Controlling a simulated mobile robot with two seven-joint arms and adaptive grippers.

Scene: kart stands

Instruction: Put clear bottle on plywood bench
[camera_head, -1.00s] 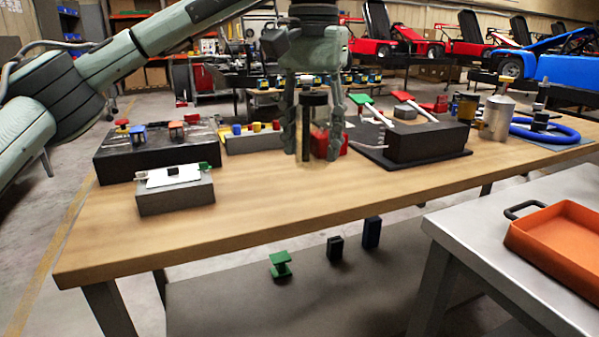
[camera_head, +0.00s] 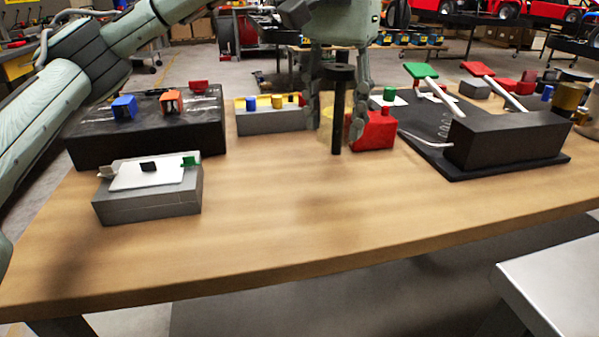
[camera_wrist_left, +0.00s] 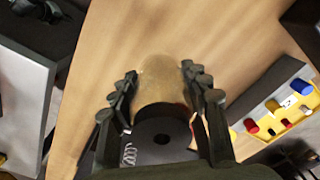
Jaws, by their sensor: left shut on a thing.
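The clear bottle (camera_head: 326,128) is upright, with a dark cap and a dark vertical strip, at the middle of the head view. My left gripper (camera_head: 338,118) comes from above with its fingers on both sides of the bottle, shut on it. In the left wrist view the see-through bottle (camera_wrist_left: 160,78) and its black cap (camera_wrist_left: 155,148) sit between the fingers (camera_wrist_left: 158,82). The plywood bench (camera_head: 270,230) lies below. A dark patch like a shadow lies on the wood in front of the bottle. I cannot tell whether its base touches the wood. My right gripper is out of view.
A grey box (camera_head: 150,200) and a black box (camera_head: 145,138) stand left. A black block (camera_head: 510,138) on a dark board is right. The bench's front middle is clear. A grey table (camera_head: 560,285) is at lower right.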

